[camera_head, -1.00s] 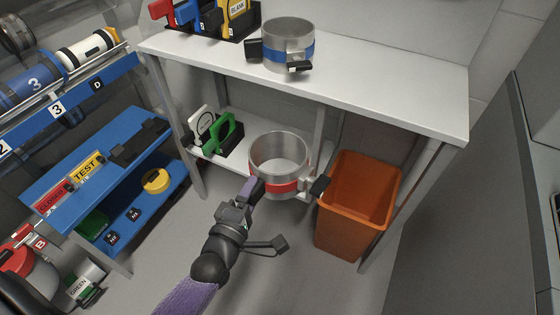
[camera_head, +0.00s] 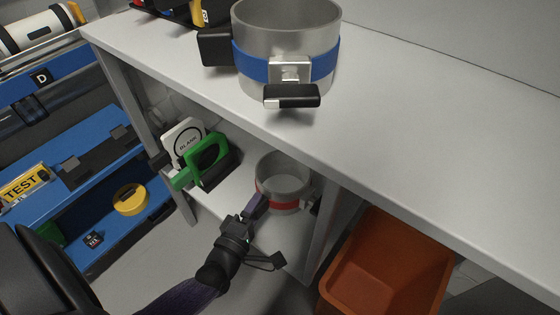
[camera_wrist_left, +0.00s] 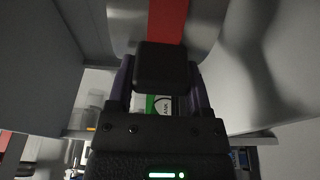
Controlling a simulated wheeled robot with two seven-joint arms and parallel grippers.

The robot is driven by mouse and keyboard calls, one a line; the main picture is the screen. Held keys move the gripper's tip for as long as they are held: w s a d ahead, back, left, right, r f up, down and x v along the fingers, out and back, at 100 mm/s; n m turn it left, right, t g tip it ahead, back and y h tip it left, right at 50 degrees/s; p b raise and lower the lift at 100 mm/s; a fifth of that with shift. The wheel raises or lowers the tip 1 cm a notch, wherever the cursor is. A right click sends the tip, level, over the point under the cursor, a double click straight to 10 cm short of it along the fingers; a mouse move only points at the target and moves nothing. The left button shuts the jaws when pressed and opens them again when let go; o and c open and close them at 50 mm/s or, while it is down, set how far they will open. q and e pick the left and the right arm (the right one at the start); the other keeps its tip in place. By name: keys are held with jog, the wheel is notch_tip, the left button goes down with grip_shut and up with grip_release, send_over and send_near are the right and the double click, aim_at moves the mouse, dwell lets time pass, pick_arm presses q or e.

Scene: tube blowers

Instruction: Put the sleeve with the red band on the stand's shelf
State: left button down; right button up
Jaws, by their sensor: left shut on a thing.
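The grey metal sleeve with the red band (camera_head: 284,190) is upright under the stand's white top, over the lower shelf (camera_head: 218,198). Whether its bottom touches the shelf I cannot tell. My left gripper (camera_head: 252,207) is shut on the sleeve's black handle block, on the near left side. In the left wrist view the black block (camera_wrist_left: 163,68) sits between the fingers, with the red band (camera_wrist_left: 168,20) behind it. My right gripper is not in view.
A sleeve with a blue band (camera_head: 285,65) stands on the stand's top (camera_head: 420,130). A green-handled item (camera_head: 208,158) and a white plate (camera_head: 184,135) stand on the shelf left of the red-band sleeve. An orange bin (camera_head: 390,265) is at right. A blue rack (camera_head: 95,150) is at left.

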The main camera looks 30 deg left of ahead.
pick_arm(q)
jog(key=f+b, duration=0.2)
jog(key=f, duration=0.2)
jog(key=f+b, duration=0.3)
jog(key=f, duration=0.1)
jog(key=shift+s, duration=0.2)
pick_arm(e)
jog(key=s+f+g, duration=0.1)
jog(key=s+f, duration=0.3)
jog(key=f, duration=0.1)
pick_arm(q)
jog(key=shift+f+b, duration=0.45)
jog(key=shift+b, duration=0.1)
jog(key=shift+r, duration=0.15)
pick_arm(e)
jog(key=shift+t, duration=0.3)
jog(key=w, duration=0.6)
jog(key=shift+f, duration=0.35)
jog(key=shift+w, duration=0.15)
pick_arm(q)
jog(key=shift+c, duration=1.7)
grip_release()
jog(key=shift+f, duration=0.2)
jog(key=o, duration=0.3)
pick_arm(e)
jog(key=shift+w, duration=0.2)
pick_arm(q)
jog(key=shift+o, duration=0.2)
jog(key=shift+r, duration=0.1)
